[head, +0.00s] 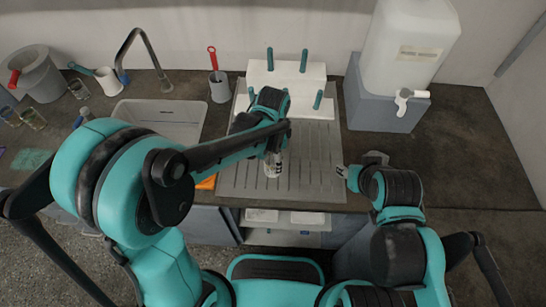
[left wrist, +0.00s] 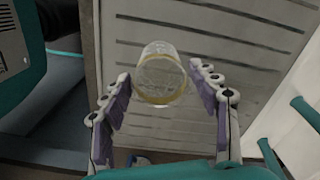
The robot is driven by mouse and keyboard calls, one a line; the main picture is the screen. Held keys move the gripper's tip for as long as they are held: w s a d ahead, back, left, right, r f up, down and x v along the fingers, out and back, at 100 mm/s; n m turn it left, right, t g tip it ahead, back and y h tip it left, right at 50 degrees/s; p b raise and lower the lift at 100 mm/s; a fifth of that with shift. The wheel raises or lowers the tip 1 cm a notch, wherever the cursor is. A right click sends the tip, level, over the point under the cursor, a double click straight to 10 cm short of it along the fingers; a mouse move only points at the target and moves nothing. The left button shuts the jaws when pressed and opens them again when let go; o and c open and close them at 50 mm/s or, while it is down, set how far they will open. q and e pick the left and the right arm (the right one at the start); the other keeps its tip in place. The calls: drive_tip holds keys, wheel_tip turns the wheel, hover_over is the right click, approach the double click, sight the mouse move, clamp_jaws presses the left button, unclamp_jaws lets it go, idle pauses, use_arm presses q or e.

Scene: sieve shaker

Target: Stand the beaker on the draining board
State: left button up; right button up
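The clear glass beaker (left wrist: 160,75), with an amber ring at one end, shows in the left wrist view against the grooved grey draining board (left wrist: 240,57). My left gripper (left wrist: 165,88) is open, with one finger on each side of the beaker and a small gap at both sides. In the head view my left gripper (head: 273,164) is over the front middle of the draining board (head: 318,160); the beaker is hard to make out there. Whether its base touches the board is unclear. My right gripper (head: 346,172) is at the board's right edge, its finger opening unclear.
A white peg rack (head: 285,75) with teal pegs stands behind the board. A white sink (head: 180,115) with a tap (head: 147,50) is to the left. A large white container (head: 408,45) on a grey block (head: 380,105) is at right. Several glasses and jugs stand far left.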

use_arm(q)
wheel_tip(320, 180, up, 12)
drive_tip(key=r+p, duration=0.1)
drive_tip(key=p, duration=0.4)
drive_tip(key=s+a+r+n+t, duration=0.3)
drive_tip(key=s+a+n+t, duration=0.4)
drive_tip(key=a+n, duration=0.6)
drive_tip(key=shift+s+a+n, duration=0.3)
drive_tip(key=shift+s+a, duration=0.6)
drive_tip(key=shift+s, duration=0.2)
drive_tip(key=shift+f+b, duration=0.2)
drive_tip(key=shift+b, duration=0.15)
